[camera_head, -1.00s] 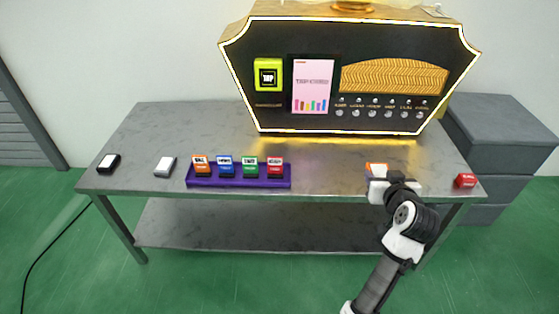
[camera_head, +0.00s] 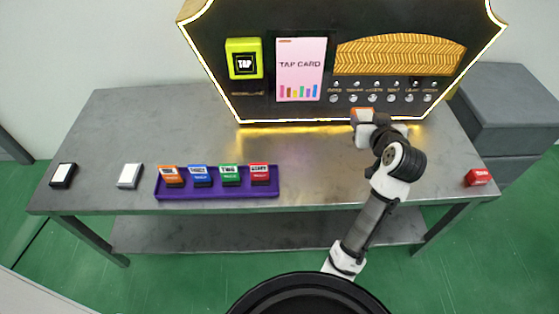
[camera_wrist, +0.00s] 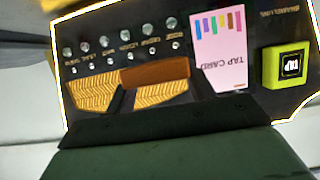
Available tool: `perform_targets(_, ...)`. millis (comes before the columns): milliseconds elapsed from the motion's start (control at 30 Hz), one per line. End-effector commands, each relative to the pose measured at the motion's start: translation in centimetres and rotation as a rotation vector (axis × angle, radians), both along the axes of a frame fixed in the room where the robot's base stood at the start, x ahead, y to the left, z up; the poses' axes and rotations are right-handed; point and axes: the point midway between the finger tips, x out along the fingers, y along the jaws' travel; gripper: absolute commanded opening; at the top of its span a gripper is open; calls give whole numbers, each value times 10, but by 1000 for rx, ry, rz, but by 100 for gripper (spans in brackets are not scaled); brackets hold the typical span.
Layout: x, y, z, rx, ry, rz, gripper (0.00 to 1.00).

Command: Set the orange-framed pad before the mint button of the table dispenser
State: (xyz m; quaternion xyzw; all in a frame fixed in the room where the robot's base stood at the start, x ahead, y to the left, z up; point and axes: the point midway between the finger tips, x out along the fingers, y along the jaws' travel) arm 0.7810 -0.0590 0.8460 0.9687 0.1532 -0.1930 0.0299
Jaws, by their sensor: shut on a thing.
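The orange-framed pad (camera_head: 362,112) is in my gripper (camera_head: 362,120), at the dispenser's lower front edge. In the wrist view, its orange-brown edge (camera_wrist: 155,76) shows ahead of the dark gripper; its face is hidden. The dispenser (camera_head: 300,22) is black with a lit outline and stands at the table's back. A row of round buttons runs below its gold grille. The labels are too blurred to be sure of; the fourth from the left looks like the mint button (camera_head: 391,98). The pad is in front of the row's left-middle part. I cannot tell whether it touches the table.
A purple tray (camera_head: 217,196) holds several coloured blocks at the table's front. A black block (camera_head: 63,175) and a grey-white block (camera_head: 130,175) lie left, a red block (camera_head: 478,177) at the right edge. The grey table (camera_head: 320,165) is clear between tray and dispenser.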

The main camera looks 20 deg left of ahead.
Motion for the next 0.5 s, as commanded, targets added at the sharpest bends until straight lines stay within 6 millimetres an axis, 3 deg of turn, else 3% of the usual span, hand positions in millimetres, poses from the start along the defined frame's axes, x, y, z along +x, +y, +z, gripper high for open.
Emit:
perform_targets(233, 0, 0, -13, 2, 4, 1, 32)
perform_targets(500, -1, 0, -82, 2, 7, 0, 32)
